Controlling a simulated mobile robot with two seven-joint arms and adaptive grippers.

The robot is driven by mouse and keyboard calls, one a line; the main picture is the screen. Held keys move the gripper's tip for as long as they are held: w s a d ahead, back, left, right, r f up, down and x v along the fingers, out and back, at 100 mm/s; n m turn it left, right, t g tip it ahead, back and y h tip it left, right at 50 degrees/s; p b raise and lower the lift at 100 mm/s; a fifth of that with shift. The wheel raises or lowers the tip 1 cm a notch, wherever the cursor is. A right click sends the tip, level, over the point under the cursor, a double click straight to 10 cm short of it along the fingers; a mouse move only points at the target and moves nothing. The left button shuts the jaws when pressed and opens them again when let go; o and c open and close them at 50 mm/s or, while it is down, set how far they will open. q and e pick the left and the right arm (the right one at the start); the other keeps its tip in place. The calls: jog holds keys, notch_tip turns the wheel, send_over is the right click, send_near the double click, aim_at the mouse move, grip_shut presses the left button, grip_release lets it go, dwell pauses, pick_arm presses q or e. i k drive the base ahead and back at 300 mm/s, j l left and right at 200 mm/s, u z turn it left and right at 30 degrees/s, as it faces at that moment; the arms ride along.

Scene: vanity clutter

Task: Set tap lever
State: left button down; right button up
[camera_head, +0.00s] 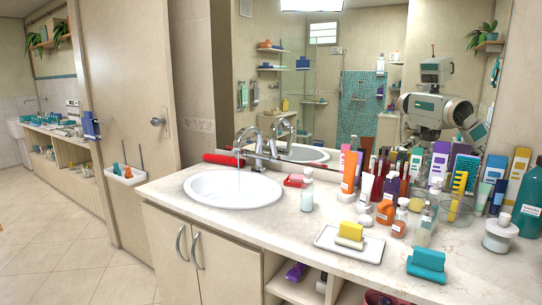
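The chrome tap (258,150) stands at the back edge of the white oval basin (205,188), and its curved spout reaches out over the basin. A thin stream of water seems to run from the spout into the basin. The lever is small and hard to tell apart from the tap body, so I cannot tell its exact setting. Neither of my grippers shows directly in the head view. The mirror (350,90) reflects my head and upper body, but no gripper can be made out there.
A red roll (223,159) lies left of the tap. A red soap dish (293,181) and a clear bottle (307,196) stand right of the basin. Many bottles and tubes crowd the counter's right side. Counter around the basin's front is clear.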

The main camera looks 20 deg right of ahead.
aim_at(276, 158)
jog(key=i+j+z, duration=0.3)
jog(key=i+j, duration=0.15)
jog(key=j, duration=0.25)
jog(key=i+j+z, duration=0.15)
jog(key=j, duration=0.25)
jog(key=i+j+z, duration=0.15)
jog(key=j, duration=0.25)
jog(key=i, duration=0.05)
